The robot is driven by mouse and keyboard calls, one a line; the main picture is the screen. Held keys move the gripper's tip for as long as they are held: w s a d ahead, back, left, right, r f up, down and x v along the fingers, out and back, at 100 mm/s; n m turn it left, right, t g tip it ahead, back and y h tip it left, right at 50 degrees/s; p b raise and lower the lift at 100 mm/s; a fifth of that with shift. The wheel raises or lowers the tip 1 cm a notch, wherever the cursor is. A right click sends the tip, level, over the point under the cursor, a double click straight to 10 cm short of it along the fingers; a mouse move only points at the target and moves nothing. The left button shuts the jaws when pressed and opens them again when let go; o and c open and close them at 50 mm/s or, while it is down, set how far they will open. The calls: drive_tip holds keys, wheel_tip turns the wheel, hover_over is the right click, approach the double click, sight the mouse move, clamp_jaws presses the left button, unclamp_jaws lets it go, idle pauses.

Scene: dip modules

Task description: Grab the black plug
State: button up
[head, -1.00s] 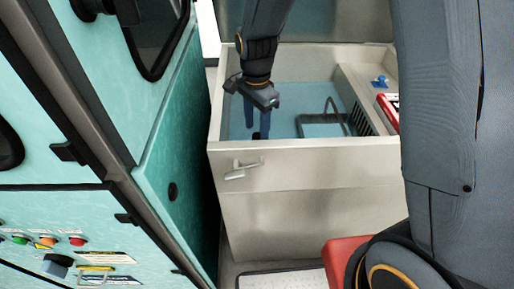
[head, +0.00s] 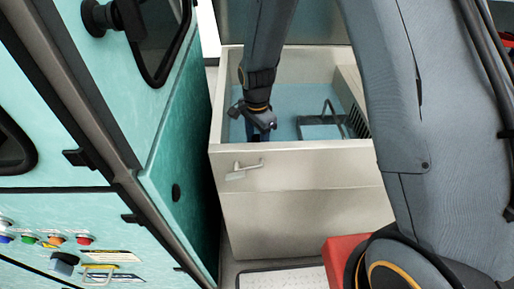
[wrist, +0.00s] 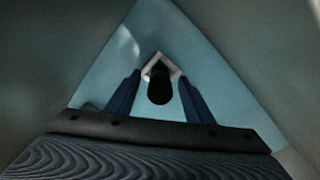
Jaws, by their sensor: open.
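In the wrist view, the black plug (wrist: 160,88) is a dark round-ended piece with a pale square frame (wrist: 172,66) around or behind its far end. My gripper (wrist: 160,98) is open, with one blue finger on each side of the plug and a gap on both sides. In the head view, my gripper (head: 262,132) points down inside a pale metal tank (head: 305,205), near its left front corner. The front wall hides the fingertips, and the plug cannot be seen there.
The tank has a blue-green floor and a dark wire handle or rack (head: 322,120) to the right of my gripper. A small handle (head: 244,170) sticks out from its front wall. A teal cabinet (head: 180,150) stands close on the left. A red object (head: 345,255) lies in front.

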drive_tip(key=c, duration=1.2)
drive_tip(key=shift+o, duration=0.2)
drive_tip(key=shift+r, duration=0.1)
drive_tip(key=shift+r+b, duration=1.05)
drive_tip(key=shift+r, duration=3.9)
